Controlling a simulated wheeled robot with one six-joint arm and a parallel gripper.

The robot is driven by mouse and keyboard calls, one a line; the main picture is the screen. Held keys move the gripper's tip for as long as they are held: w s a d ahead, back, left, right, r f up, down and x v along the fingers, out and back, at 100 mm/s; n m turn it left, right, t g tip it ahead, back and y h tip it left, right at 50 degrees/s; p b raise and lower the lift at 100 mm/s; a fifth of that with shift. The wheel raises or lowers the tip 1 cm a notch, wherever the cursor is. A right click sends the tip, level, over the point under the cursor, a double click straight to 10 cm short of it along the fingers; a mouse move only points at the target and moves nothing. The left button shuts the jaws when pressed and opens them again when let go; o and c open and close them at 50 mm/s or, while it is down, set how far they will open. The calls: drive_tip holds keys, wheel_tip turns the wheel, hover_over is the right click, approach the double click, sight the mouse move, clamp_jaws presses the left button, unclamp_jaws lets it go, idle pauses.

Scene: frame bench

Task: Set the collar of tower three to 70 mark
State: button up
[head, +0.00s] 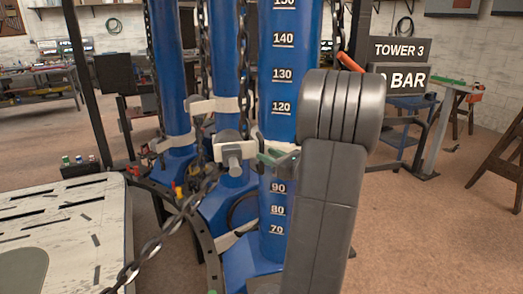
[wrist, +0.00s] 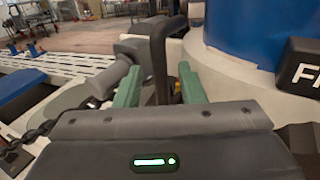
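Tower three is the blue column (head: 290,60) with white marks in the head view. Its pale collar (head: 250,150) sits around the column between the 90 and 120 marks; the mark at its level is hidden. A grey knob (head: 233,157) sticks out at the collar's left. My gripper (head: 272,157) is at the collar's front, partly hidden by my arm. In the wrist view, its green fingers (wrist: 160,88) stand apart on either side of a dark upright bar (wrist: 160,65), with gaps visible. The collar (wrist: 235,85) and column (wrist: 245,30) are at right there.
Other blue columns (head: 170,70) with hanging chains (head: 203,60) stand close at left. A sign (head: 400,49) reads TOWER 3. A slotted pale panel (head: 70,235) lies at lower left. A black tag (wrist: 298,68) is at the wrist view's right.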

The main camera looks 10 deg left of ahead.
sight(261, 172)
drive_tip(key=shift+x, duration=1.85)
clamp_jaws()
